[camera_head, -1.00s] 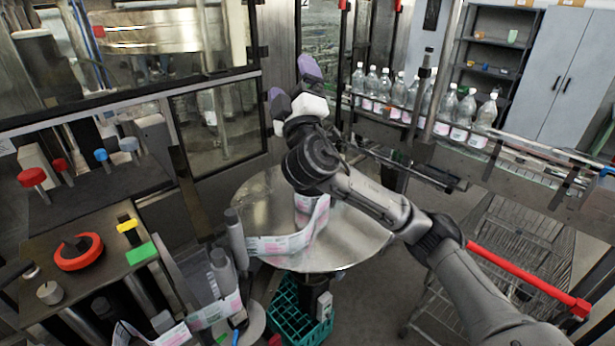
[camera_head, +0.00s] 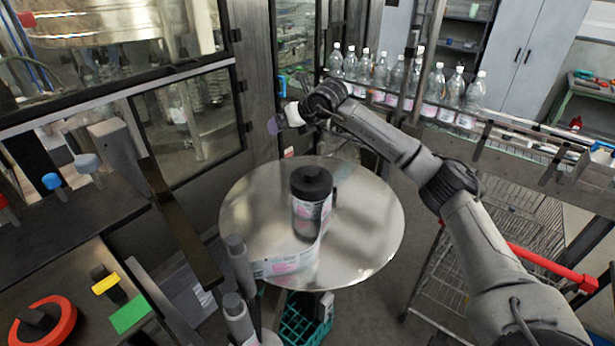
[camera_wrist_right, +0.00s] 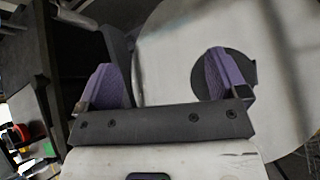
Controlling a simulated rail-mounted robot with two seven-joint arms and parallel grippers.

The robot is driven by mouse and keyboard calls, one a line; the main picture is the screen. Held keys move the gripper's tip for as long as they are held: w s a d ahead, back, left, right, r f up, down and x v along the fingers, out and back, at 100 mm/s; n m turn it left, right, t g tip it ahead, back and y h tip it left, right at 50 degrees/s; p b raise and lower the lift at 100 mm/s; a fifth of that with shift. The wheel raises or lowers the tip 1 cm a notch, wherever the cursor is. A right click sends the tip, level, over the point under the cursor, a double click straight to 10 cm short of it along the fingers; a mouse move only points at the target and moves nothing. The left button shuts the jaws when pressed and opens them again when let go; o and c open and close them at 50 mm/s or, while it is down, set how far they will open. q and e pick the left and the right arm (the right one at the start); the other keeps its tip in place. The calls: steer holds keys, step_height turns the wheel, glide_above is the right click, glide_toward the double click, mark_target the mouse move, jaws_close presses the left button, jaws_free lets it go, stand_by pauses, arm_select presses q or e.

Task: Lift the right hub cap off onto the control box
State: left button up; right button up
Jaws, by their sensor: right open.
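The black hub cap (camera_head: 312,182) sits on top of the label reel (camera_head: 308,212) on the round metal table. In the right wrist view the black disc (camera_wrist_right: 238,72) shows below and partly behind the right-hand purple finger. My right gripper (camera_head: 276,122) is beyond the cap in the head view, apart from it. In the right wrist view its two purple fingers (camera_wrist_right: 158,62) are wide apart, with nothing between them. The control box (camera_head: 70,272) is at the lower left, with a red ring knob and yellow and green buttons. My left gripper is not in view.
The round table (camera_head: 370,215) has bare metal around the reel. Grey posts (camera_head: 240,262) stand at its front left, beside the label strip. Bottles (camera_head: 400,75) line the conveyor behind. A green crate (camera_head: 300,325) is below the table.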

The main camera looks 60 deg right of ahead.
steer(key=s+d+f+m+g+h, duration=0.2)
steer(key=s+d+f+m+g, duration=0.15)
steer(key=s+g, duration=0.3)
steer(key=p, duration=0.1)
glide_above(311, 170)
steer(key=s+a, duration=0.1)
steer(key=s, duration=0.1)
step_height(311, 170, down, 9)
steer(key=shift+w+a+r, duration=0.1)
steer(key=shift+a, duration=0.05)
steer(key=shift+w+f+p, duration=0.15)
steer(key=shift+f+p, duration=0.3)
steer(key=p+x, duration=0.1)
steer(key=x, duration=0.2)
steer(key=shift+f, duration=0.15)
steer(key=shift+w+f, duration=0.2)
steer(key=shift+f, duration=0.3)
steer(key=c, duration=1.1)
